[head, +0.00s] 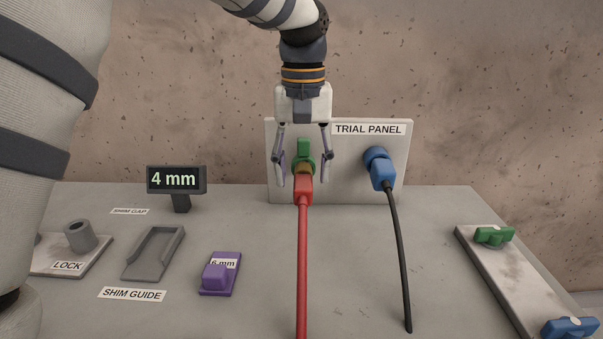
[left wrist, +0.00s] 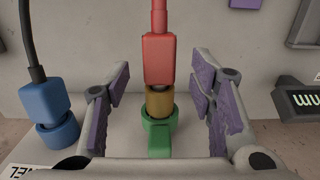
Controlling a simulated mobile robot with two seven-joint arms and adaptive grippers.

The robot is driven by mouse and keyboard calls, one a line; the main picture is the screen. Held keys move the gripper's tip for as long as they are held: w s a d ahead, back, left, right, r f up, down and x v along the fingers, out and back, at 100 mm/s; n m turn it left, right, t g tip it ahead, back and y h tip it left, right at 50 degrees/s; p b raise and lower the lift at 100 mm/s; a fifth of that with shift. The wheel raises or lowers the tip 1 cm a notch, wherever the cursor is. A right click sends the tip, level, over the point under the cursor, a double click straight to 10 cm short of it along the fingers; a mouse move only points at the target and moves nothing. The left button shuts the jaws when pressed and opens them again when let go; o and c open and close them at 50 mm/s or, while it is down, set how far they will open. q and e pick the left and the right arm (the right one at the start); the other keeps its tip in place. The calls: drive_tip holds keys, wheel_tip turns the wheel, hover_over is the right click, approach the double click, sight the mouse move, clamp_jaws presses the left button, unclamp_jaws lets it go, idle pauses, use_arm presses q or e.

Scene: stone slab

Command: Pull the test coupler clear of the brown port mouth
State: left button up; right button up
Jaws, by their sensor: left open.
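The test coupler, a red block (head: 303,189) on a red cable, stands at the brown port mouth (head: 304,168) on the trial panel (head: 340,187). A green collar with a green tab (head: 303,148) surrounds the mouth's base. In the left wrist view the red coupler (left wrist: 160,60) lines up with the brown mouth (left wrist: 159,103), with a thin dark band between them; how deep it sits is hidden. My left gripper (head: 303,184) is open, its fingers on either side of the coupler and mouth, apart from both. My right gripper is not in view.
A blue plug (head: 382,174) with a black cable sits in the panel to the right. A purple 6 mm block (head: 220,275), a grey shim guide (head: 154,253) and a 4 mm display (head: 176,180) stand left. A tray (head: 505,275) with green and blue pieces lies right.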

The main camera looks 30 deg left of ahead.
sight(303, 198)
use_arm(q)
drive_tip(key=shift+f, duration=1.25)
clamp_jaws()
drive_tip(key=shift+s+d+r, duration=0.15)
drive_tip(key=shift+s+d, duration=0.3)
drive_tip(key=shift+s, duration=0.25)
drive_tip(key=shift+s+d, duration=0.3)
drive_tip(key=shift+s, duration=0.2)
drive_tip(key=shift+s+d, duration=0.3)
drive_tip(key=shift+s, duration=0.2)
drive_tip(key=s+r, duration=0.1)
drive_tip(key=s+d+r, duration=0.1)
drive_tip(key=shift+s+d+r, duration=0.3)
drive_tip(key=shift+r, duration=0.1)
